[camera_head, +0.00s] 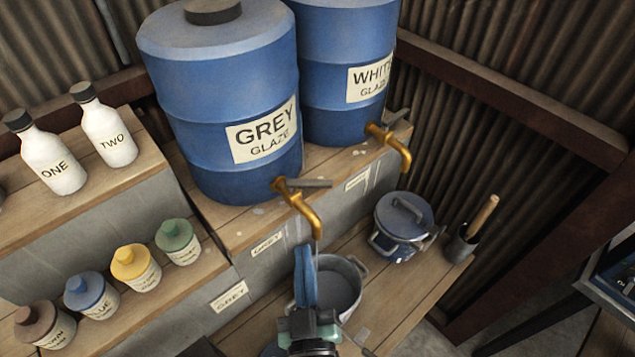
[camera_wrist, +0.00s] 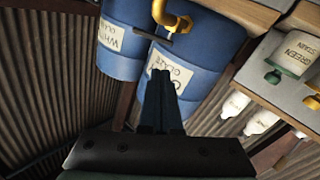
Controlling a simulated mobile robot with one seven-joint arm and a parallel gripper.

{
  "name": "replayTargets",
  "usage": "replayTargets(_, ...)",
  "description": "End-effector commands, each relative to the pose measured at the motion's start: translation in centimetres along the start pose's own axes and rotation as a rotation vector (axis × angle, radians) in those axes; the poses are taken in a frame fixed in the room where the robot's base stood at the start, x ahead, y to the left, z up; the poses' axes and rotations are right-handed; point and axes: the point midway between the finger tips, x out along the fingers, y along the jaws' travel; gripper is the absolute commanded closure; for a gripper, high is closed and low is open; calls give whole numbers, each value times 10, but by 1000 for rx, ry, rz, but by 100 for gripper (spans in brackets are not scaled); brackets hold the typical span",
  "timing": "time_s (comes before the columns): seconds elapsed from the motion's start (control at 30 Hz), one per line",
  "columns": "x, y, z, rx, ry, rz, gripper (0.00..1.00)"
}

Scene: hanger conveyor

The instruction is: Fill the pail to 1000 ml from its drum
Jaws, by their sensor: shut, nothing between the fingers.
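The grey pail (camera_head: 345,291) stands open on the low wooden shelf under the brass tap (camera_head: 303,209) of the blue GREY GLAZE drum (camera_head: 222,105). The tap's dark lever (camera_head: 308,183) sticks out sideways to the right. A short pale streak shows below the spout; I cannot tell if glaze is flowing, and the pail's level is not readable. My gripper (camera_head: 304,250) is shut and empty, its blue fingers in front of the pail's left part, near the spout. In the wrist view my shut fingers (camera_wrist: 160,76) point at the grey drum (camera_wrist: 199,62), with the tap (camera_wrist: 171,17) above.
The WHITE GLAZE drum (camera_head: 338,90) with its tap (camera_head: 390,146) stands right of the grey one. A lidded pot (camera_head: 403,222) and a holder with a wooden handle (camera_head: 482,217) are at right. Labelled bottles (camera_head: 109,137) and stain jars (camera_head: 136,267) stand on steps at left.

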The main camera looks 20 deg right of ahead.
Motion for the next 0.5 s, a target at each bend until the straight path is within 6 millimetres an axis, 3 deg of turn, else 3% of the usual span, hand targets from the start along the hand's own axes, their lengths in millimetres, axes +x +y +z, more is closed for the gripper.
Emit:
replayTargets(0.1,-7,16,4,162,-32,64,100)
replayTargets(0.27,-11,25,14,259,-52,109,100)
replayTargets(0.5,10,28,15,269,-52,113,100)
